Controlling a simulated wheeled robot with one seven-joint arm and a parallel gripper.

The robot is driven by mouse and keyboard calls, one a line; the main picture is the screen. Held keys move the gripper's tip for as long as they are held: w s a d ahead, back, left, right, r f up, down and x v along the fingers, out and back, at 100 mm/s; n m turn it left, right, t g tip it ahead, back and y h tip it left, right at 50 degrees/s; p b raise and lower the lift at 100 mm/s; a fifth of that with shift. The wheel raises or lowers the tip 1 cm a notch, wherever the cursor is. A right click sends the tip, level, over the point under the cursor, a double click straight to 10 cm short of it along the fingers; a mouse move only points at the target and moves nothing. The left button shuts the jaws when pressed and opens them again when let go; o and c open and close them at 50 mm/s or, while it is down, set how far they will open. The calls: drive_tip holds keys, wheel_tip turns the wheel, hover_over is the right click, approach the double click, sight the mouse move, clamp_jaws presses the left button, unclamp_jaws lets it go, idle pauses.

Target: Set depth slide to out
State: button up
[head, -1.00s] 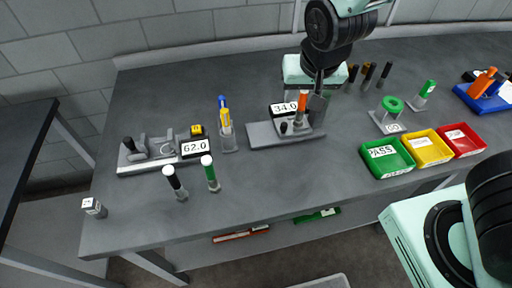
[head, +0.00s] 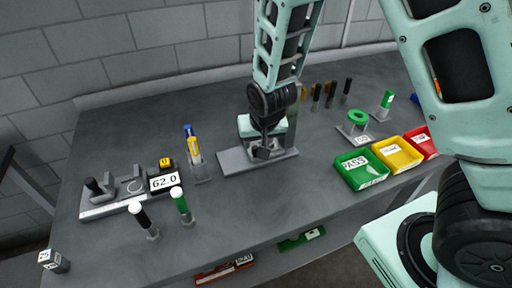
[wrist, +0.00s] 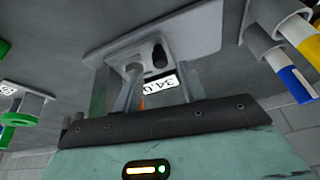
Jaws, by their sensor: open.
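My gripper (head: 266,150) is over a grey-based device (head: 233,160) in the middle of the bench and hides much of it. In the wrist view my gripper (wrist: 158,76) is open, its two fingers apart. Between and beyond them show the device's pale base plate (wrist: 203,30), a black knob (wrist: 159,55), a display (wrist: 165,84) reading 34.0 and a bit of orange. Whether a finger touches the device I cannot tell. No part is labelled as the depth slide, and its position cannot be told.
A second device (head: 97,211) with a 62.0 display (head: 164,182) stands at left. Near the gripper are a marker holder (head: 200,170) and two upright handles, one black-and-white (head: 141,218), one green-and-white (head: 182,205). At right are green (head: 361,169), yellow and red trays and a green ring (head: 358,118).

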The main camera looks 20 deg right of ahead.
sight(256, 148)
drive_tip(key=shift+x, duration=1.75)
